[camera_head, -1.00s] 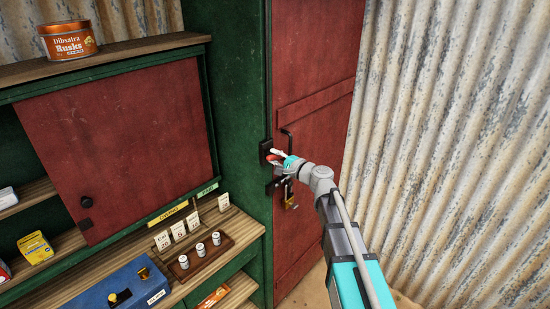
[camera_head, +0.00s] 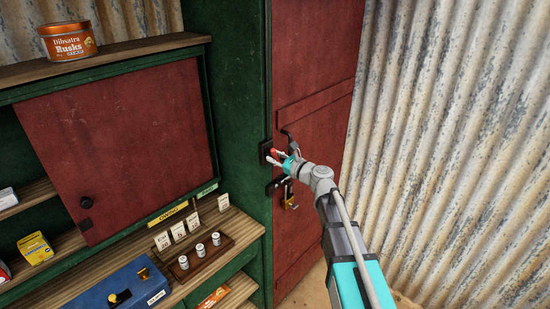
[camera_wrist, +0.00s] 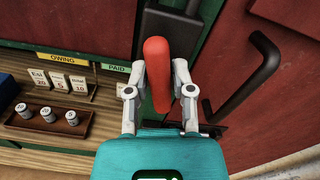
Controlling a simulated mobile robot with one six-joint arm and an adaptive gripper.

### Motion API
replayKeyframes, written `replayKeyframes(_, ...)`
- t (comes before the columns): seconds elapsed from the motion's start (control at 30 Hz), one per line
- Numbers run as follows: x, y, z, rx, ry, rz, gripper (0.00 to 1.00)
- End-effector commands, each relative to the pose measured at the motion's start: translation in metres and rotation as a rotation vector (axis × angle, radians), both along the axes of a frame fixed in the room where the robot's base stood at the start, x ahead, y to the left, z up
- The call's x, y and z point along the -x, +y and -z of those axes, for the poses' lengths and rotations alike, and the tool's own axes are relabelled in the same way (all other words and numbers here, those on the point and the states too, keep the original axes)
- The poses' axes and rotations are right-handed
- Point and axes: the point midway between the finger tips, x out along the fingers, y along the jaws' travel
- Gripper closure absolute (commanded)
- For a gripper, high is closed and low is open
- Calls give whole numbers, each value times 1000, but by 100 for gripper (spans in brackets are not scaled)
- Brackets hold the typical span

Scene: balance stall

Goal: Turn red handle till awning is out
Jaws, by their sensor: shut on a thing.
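The red handle (camera_wrist: 157,72) stands between the two fingers of my gripper (camera_wrist: 158,80) in the wrist view. My gripper is shut on it. In the head view the red handle (camera_head: 273,150) shows as a small red piece at the fingertips of my gripper (camera_head: 281,158). Behind it is a dark mount (camera_head: 265,152) on the edge of the green post; the mount also shows behind the handle in the wrist view (camera_wrist: 170,32). The joint between handle and mount is hidden. The awning is not in view.
A red door (camera_head: 310,130) with a black pull bar (camera_wrist: 245,80) and a brass padlock (camera_head: 291,203) is close beside my gripper. A counter at left holds a blue cash box (camera_head: 122,287) and a wooden weight tray (camera_head: 205,258). Corrugated metal wall (camera_head: 450,120) stands at right.

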Motion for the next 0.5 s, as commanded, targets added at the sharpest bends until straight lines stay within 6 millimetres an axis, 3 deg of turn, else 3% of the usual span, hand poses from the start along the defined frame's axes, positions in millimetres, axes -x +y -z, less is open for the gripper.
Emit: replayKeyframes(0.5, 0, -1, 1, -298, 385, -1, 100)
